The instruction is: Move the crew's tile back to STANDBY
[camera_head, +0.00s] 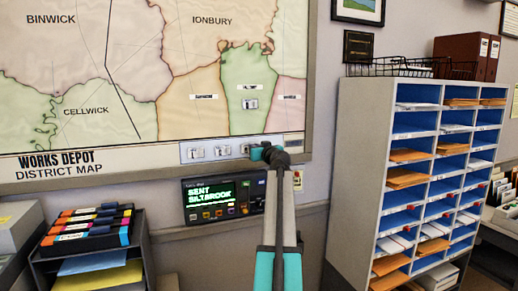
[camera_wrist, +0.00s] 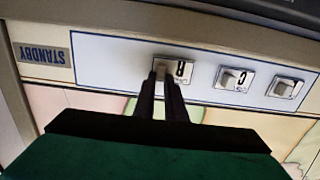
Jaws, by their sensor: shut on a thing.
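My gripper (camera_wrist: 161,82) is shut on the small knob of a white tile marked B (camera_wrist: 184,71). Tile B is at the pale standby strip (camera_wrist: 110,62), near its STANDBY label (camera_wrist: 45,55), which appears upside down in the wrist view. I cannot tell whether the tile rests fully against the strip. A tile marked C (camera_wrist: 236,78) and another tile (camera_wrist: 285,88) sit farther along the strip. In the head view my gripper (camera_head: 258,152) is at the strip's right end, hiding part of it. Another tile (camera_head: 250,104) is on the map's green district.
The district map (camera_head: 120,60) hangs on the wall. Below it, a dark console (camera_head: 223,200) shows "SENT SILTBROOK" in green. A pigeonhole cabinet (camera_head: 370,130) stands at the right.

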